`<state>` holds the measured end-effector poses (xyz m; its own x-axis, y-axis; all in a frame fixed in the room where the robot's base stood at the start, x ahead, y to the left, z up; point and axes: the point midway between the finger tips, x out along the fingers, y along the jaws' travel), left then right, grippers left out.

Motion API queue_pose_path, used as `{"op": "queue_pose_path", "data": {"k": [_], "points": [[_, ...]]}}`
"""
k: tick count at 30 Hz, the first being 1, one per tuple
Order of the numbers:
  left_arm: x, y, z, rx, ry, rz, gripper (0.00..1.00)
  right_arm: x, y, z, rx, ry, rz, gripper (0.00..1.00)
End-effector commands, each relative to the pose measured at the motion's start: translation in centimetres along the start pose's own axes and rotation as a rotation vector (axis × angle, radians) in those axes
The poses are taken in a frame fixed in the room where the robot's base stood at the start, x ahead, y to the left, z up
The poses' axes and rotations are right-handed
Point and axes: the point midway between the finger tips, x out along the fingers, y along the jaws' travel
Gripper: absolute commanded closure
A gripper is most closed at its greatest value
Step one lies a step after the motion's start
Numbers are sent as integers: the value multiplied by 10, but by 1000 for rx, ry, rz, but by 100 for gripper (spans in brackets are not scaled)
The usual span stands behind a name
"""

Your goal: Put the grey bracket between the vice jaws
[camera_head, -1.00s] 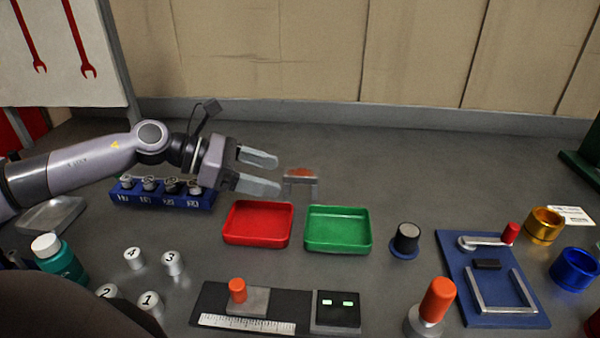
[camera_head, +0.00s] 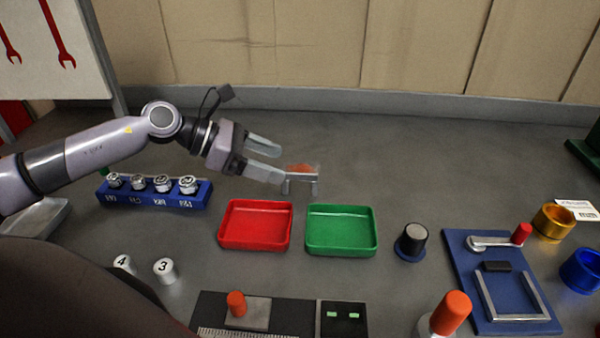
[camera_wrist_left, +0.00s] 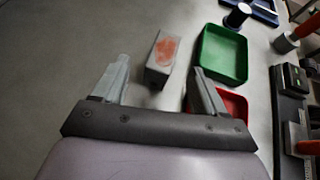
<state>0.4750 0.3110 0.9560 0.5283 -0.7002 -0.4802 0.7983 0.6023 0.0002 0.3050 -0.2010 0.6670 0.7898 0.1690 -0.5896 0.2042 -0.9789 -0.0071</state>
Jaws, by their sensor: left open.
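The grey bracket (camera_head: 301,182) stands on the bench behind the trays, with a reddish-orange patch on its top. My left gripper (camera_head: 281,165) is open and empty, with its fingers pointing right towards the bracket. In the left wrist view the bracket (camera_wrist_left: 161,55) appears in line with the gap between the fingertips (camera_wrist_left: 160,68); I cannot tell how far below or ahead it lies. A green object (camera_head: 585,150) is cut off at the right edge. I cannot tell whether it is the vice, and no jaws show clearly. My right gripper is out of view.
A red tray (camera_head: 228,240) and a green tray (camera_head: 340,250) sit in front of the bracket. A blue rack (camera_head: 155,195) stands left, below my left arm. A black knob (camera_head: 411,242) and blue plate (camera_head: 470,270) are right. The bench behind the bracket is clear.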

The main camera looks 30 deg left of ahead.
Motion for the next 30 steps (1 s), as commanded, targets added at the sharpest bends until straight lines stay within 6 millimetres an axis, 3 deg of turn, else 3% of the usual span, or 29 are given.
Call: {"op": "queue_pose_path", "data": {"k": [4,9,19,24,26,30], "points": [[18,-4,10,0,-6,-2,28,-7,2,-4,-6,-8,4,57],[36,-3,6,-1,-4,-1,28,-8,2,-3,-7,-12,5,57],[41,-3,5,0,-2,0,28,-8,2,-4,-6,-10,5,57],[40,-3,5,0,-2,0,83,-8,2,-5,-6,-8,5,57],[40,-3,5,0,-2,0,100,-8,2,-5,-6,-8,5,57],[40,-3,6,2,-5,2,100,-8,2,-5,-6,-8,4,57]]}}
